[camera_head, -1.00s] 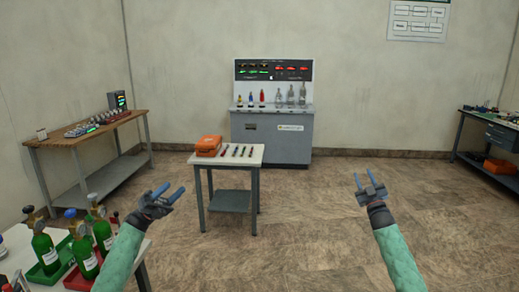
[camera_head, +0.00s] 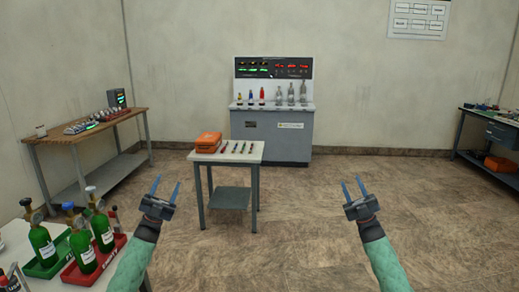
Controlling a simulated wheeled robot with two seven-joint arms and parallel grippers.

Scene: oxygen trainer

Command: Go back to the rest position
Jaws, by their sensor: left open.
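My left gripper (camera_head: 164,190) is open and empty, its two blue fingers apart and pointing away from me. It is over the floor to the left of the small table (camera_head: 200,157). My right gripper (camera_head: 353,188) is open and empty, its blue fingers spread and pointing away. It is over bare floor to the right of the small table. Both arms reach up from the bottom of the picture at about the same height.
Green gas cylinders (camera_head: 42,240) stand in trays at the lower left. The small table holds an orange case (camera_head: 208,142) and several tools. A grey console (camera_head: 271,135) stands at the back wall. A wooden bench (camera_head: 70,138) is left, another bench (camera_head: 488,127) right.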

